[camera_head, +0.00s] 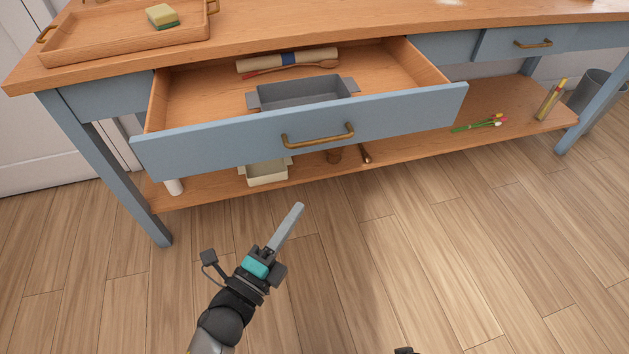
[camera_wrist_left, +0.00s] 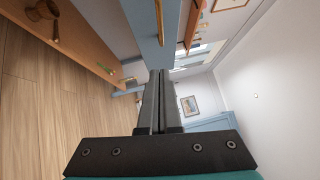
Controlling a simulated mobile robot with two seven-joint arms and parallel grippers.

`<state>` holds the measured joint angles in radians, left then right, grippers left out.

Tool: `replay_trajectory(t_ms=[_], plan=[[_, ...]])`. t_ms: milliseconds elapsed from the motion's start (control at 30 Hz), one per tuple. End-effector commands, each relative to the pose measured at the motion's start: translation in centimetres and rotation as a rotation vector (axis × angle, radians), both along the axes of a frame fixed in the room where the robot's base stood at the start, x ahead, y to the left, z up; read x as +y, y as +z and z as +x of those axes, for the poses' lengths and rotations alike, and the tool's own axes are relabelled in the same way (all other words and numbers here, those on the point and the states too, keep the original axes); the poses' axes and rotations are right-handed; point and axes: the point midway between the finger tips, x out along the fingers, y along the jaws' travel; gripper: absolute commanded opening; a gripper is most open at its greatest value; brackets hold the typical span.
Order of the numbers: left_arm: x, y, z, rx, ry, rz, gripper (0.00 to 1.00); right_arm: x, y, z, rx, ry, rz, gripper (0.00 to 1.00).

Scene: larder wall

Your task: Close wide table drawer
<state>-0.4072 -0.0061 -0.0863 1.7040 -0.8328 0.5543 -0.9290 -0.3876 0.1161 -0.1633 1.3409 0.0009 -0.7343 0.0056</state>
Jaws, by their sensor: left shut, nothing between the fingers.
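The wide table drawer (camera_head: 220,142) is pulled well out from under the wooden tabletop. Its blue front carries a brass handle (camera_head: 318,135). In the left wrist view the blue drawer front (camera_wrist_left: 150,45) is ahead of the fingertips, with part of the brass handle (camera_wrist_left: 159,20) at the top. My left gripper (camera_head: 298,207) is shut and empty, below and in front of the drawer, pointing up toward it. The shut fingers also show in the left wrist view (camera_wrist_left: 160,75). I cannot tell the exact gap to the front.
The drawer holds a grey tray (camera_head: 300,92), a rolling pin (camera_head: 260,61) and a wooden spoon (camera_head: 290,70). A lower shelf (camera_head: 415,145) carries a cream container (camera_head: 266,173), tulips (camera_head: 480,124) and other items. A blue table leg (camera_head: 110,170) stands left. The floor in front is clear.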

Motion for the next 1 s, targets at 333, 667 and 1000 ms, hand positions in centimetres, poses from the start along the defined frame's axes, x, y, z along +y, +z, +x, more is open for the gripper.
replay_trajectory(t_ms=[333,667,1000], plan=[[-1.9,1.0,3.4,-0.025,-0.005,0.013,0.00,0.5,0.8,0.7,-0.004,-0.001,0.005,0.68],[-4.7,1.8,8.8,-0.022,-0.004,0.011,0.00,1.3,2.4,1.5,-0.005,-0.003,0.014,0.68],[-3.6,2.5,12.2,-0.018,-0.004,0.013,0.00,1.6,3.4,1.8,-0.004,-0.003,0.018,0.68]])
